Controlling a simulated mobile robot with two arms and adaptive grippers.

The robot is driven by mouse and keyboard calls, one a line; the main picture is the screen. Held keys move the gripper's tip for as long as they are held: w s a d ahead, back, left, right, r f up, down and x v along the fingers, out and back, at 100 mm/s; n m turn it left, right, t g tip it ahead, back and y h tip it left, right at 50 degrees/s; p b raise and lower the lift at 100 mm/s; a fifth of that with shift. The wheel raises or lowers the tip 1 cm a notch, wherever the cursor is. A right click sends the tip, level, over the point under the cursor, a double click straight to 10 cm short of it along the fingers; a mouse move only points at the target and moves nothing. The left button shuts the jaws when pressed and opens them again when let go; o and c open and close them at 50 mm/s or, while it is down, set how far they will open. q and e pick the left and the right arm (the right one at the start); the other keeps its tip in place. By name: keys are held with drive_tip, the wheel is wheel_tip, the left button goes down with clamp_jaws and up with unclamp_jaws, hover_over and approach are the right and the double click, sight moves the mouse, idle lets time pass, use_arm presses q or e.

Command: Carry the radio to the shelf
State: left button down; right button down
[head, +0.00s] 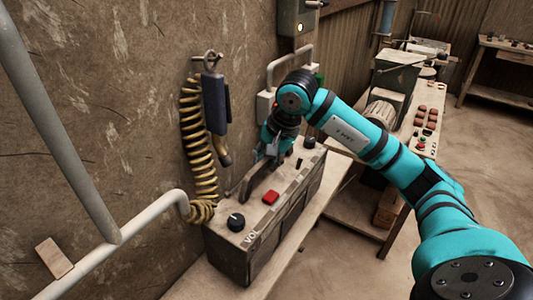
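The radio (285,222) is a long worn box with a black knob marked VOL, a red button and a carry handle (247,182) on top. It stands upright on a narrow wooden surface (308,237) against the wall. My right gripper (268,154) points down over the radio's top at the far end of the handle. Its fingertips are small and partly hidden, so I cannot tell whether they are closed on the handle. My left gripper is out of view. I cannot tell which wooden surface is the shelf.
A coiled yellow cord (197,140) and a dark handset (214,103) hang on the wall beside the radio. A pale pipe (110,257) runs at the left. A workbench (418,142) with a machine (393,72) and small tiles stands behind my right arm. Open floor lies right.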

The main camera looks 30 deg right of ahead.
drive_tip(key=shift+p+x, duration=0.65)
drive_tip(key=shift+x, duration=0.15)
drive_tip(key=c, duration=1.9)
unclamp_jaws()
drive_tip(key=shift+s+f, duration=0.1)
drive_tip(key=shift+f, duration=0.25)
drive_tip(key=shift+c, duration=0.2)
drive_tip(key=o, duration=0.5)
drive_tip(key=shift+c, duration=0.2)
drive_tip(key=shift+r, duration=0.1)
drive_tip(key=shift+s, duration=0.1)
drive_tip(key=shift+s+d+r+b, duration=0.1)
drive_tip(key=shift+r+b, duration=0.2)
drive_tip(key=shift+r, duration=0.3)
drive_tip(key=b+v, duration=0.1)
drive_tip(key=v, duration=0.9)
drive_tip(key=shift+r+b, duration=0.4)
drive_tip(key=shift+s, duration=0.15)
